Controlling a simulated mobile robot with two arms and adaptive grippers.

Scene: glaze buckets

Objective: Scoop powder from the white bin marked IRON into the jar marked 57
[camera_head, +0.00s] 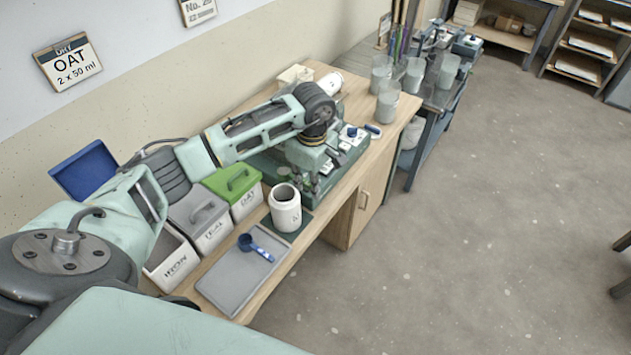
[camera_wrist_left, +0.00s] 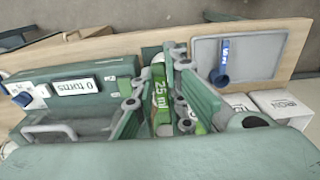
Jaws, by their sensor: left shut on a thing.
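The white bin marked IRON (camera_head: 173,266) stands at the near end of the bench, partly hidden by my left arm; its contents cannot be made out. It also shows in the wrist view (camera_wrist_left: 285,104). A white jar (camera_head: 286,212) with an open mouth stands on a dark mat right of the bins; its mark is too small to read. My left gripper (camera_head: 305,155) is beyond the jar, over the green machine. In the wrist view, my left gripper (camera_wrist_left: 165,105) is shut on a green scoop marked 25 ml (camera_wrist_left: 161,90). My right gripper is not in view.
A grey tray (camera_head: 222,292) with a blue scoop (camera_head: 257,246) lies in front of the bins. A grey bin (camera_head: 203,222) and a green-lidded bin marked OAT (camera_head: 237,190) stand beside IRON. The green machine (camera_head: 346,157) fills the bench beyond. A wall sign (camera_head: 68,62) reads OAT 2 x 50 ml.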

